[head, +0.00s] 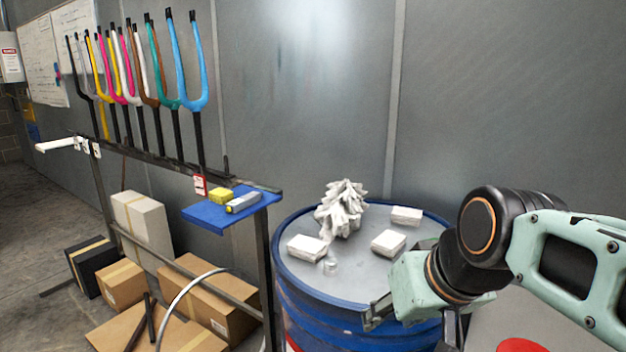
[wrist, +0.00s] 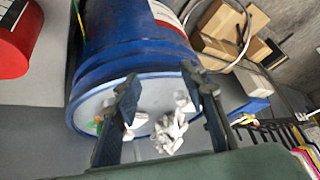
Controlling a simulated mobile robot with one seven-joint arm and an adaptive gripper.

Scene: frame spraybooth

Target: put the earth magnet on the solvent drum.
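The solvent drum (head: 330,317) is a blue drum with a grey top, right of centre in the head view; it also fills the middle of the wrist view (wrist: 130,45). No object is clearly the earth magnet. A small pale cylinder (head: 330,266) stands on the drum top, and a small grey block (head: 243,203) lies on the blue shelf; I cannot tell whether either is the magnet. My gripper (head: 378,312) is at the drum's right front side. In the wrist view its two fingers (wrist: 160,76) are spread with nothing held between them.
A white crumpled clump (head: 341,208) and white blocks (head: 388,243) crowd the drum top. The blue shelf (head: 215,216) also holds a yellow block (head: 221,195). A rack of coloured forks (head: 190,75) stands behind, with cardboard boxes (head: 190,285) below. A red container (wrist: 18,38) shows in the wrist view.

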